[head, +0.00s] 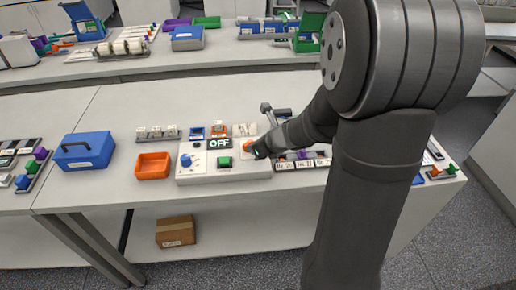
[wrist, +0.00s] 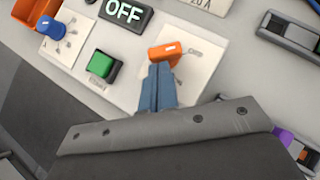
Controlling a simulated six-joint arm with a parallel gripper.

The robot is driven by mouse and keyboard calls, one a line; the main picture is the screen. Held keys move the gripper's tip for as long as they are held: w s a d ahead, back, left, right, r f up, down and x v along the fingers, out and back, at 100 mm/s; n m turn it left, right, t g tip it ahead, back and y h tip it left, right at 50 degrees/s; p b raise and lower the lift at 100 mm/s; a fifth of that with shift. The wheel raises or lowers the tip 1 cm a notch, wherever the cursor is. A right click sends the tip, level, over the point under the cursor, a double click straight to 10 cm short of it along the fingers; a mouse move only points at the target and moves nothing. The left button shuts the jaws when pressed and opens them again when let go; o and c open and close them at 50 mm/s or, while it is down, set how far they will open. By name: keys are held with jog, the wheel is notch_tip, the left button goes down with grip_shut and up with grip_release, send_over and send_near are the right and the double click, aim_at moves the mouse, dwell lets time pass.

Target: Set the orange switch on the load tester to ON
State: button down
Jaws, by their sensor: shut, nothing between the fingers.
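The load tester (head: 198,176) is a pale panel on the bench, with a display reading OFF (head: 219,143). It also shows in the wrist view, where the display (wrist: 124,12) reads OFF. The orange switch (wrist: 163,53) sits on a white plate on the panel's right part. In the head view the orange switch (head: 248,146) is partly hidden by my gripper (head: 257,152). In the wrist view my gripper (wrist: 159,68) is shut, with its blue-grey fingertips right at the near side of the orange switch. I cannot tell whether they touch it.
A green button (wrist: 103,64) and a blue knob (wrist: 51,27) are on the same panel. An orange tray (head: 153,166) and a blue case (head: 84,150) stand to the left. Small labelled parts (head: 301,163) lie right of the panel, close to my arm.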

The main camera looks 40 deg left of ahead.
jog(key=shift+s+a+m+t, duration=0.1)
jog(key=shift+s+m+t, duration=0.2)
jog(key=shift+m+t, duration=0.6)
jog(key=shift+s+a+m+h, duration=0.15)
jog(key=shift+s+m+h, duration=0.15)
jog(key=shift+m, duration=0.3)
jog(key=shift+s+a, duration=0.5)
jog(key=shift+a, duration=0.15)
jog(key=shift+s+a, duration=0.2)
jog(key=shift+a, duration=0.6)
jog(key=shift+w, duration=0.1)
dwell(0.9)
